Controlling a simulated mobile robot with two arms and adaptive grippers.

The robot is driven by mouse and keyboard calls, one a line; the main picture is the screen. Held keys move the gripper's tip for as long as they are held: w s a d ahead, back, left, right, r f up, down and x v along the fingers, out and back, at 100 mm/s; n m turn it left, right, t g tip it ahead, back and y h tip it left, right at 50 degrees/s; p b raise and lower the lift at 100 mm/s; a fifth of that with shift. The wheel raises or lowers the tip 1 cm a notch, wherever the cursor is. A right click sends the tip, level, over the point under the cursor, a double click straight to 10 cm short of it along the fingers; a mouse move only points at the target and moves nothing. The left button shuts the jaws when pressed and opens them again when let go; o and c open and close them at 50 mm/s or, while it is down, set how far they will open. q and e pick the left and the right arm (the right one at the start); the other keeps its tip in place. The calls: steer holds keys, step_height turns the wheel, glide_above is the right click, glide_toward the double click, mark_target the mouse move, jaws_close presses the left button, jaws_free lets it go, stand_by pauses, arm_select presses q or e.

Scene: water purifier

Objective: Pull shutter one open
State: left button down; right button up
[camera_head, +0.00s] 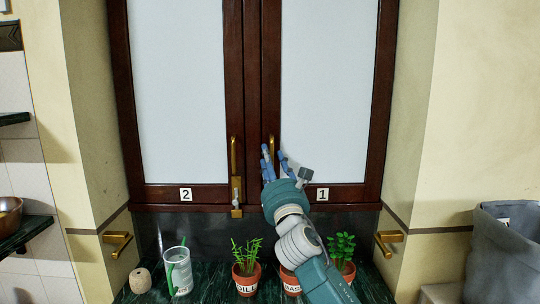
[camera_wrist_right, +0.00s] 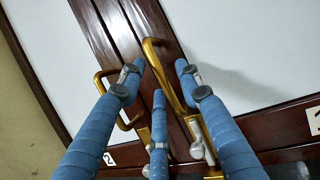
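Shutter one (camera_head: 322,95) is the right white panel in a dark wood frame, marked "1" (camera_head: 322,194), and looks closed. Its upright brass handle (camera_head: 271,150) is near the middle seam; it also shows in the right wrist view (camera_wrist_right: 157,65). My right gripper (camera_head: 274,156) has its blue fingers up at this handle. In the right wrist view the fingers (camera_wrist_right: 158,75) are spread, with the handle running between them; I cannot tell whether they touch it. My left gripper is not in view.
Shutter two (camera_head: 175,95), with its own brass handle (camera_head: 233,155), is beside it on the left. A brass latch (camera_head: 237,198) sits low at the seam. Brass hooks (camera_head: 388,238) flank the recess.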

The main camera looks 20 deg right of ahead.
steer(key=shift+w+r, duration=0.15)
steer(key=shift+w, duration=0.3)
steer(key=shift+c, duration=0.3)
jaws_close()
steer(key=shift+s, duration=0.1)
